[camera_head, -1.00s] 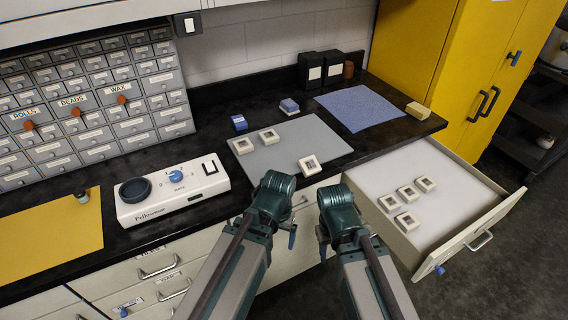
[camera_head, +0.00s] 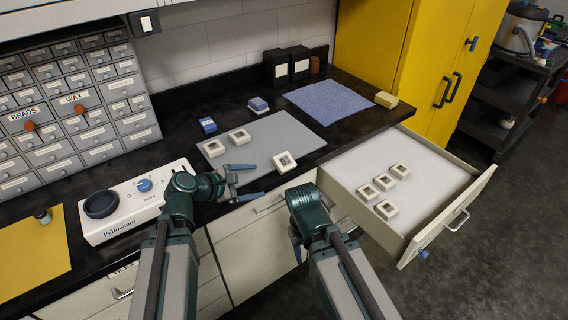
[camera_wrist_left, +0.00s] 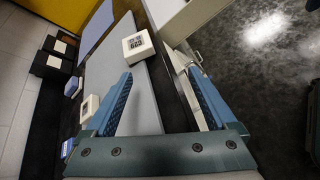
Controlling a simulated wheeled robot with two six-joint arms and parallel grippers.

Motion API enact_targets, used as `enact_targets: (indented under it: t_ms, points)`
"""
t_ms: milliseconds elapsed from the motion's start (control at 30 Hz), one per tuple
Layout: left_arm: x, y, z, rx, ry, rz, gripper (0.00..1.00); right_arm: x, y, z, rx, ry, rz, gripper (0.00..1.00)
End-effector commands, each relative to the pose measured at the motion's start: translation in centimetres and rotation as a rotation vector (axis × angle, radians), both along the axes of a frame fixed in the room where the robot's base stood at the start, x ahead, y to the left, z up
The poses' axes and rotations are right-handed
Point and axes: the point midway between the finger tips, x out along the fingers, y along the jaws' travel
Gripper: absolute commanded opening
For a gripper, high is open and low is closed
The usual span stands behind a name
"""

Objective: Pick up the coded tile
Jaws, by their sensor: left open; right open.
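The coded tile (camera_head: 284,161), a small white square block with a dark code pattern on top, lies at the front right edge of the grey mat (camera_head: 262,143). In the left wrist view the coded tile (camera_wrist_left: 138,46) shows its code clearly, beyond the fingertips. My left gripper (camera_head: 246,182) is open and empty, left of the tile and apart from it, its blue fingers pointing right. In the left wrist view my left gripper (camera_wrist_left: 158,76) has its fingers spread wide. My right gripper (camera_head: 303,196) is near the counter's front edge, below the tile; its fingertips are hidden.
Two more white tiles (camera_head: 240,135) lie on the mat's left part. An open drawer (camera_head: 432,170) at right holds several similar tiles. A white device (camera_head: 133,200) with a dark cup stands at left. Blue cloth (camera_head: 328,102) and a yellow block (camera_head: 386,100) lie behind.

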Motion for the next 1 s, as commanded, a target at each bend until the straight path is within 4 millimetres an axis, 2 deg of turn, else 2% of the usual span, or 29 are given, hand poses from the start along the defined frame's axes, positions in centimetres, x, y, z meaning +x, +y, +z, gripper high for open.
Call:
enact_targets:
  t_ms: [100, 300, 467, 800, 1000]
  points:
    - [0.9, 0.5, 1.9, -0.169, 0.041, 0.105, 0.9, 0.0, 0.0, 0.0, 0.0, 0.0, 0.0, 0.5]
    - [1.4, 0.7, 2.9, -0.26, 0.066, 0.155, 0.9, 0.0, 0.0, 0.0, 0.0, 0.0, 0.0, 0.5]
    - [2.3, -0.1, 2.2, -0.258, 0.065, 0.153, 0.9, 0.0, 0.0, -0.7, 0.0, 0.0, 0.0, 0.5]
    - [6.3, -4.0, 0.0, -0.255, 0.065, 0.15, 0.9, 0.0, 0.0, -2.9, 0.0, 0.0, 0.0, 0.5]
    - [7.1, -4.9, -0.3, -0.255, 0.065, 0.152, 0.9, 0.0, 0.0, -3.1, 0.0, 0.0, 0.0, 0.5]
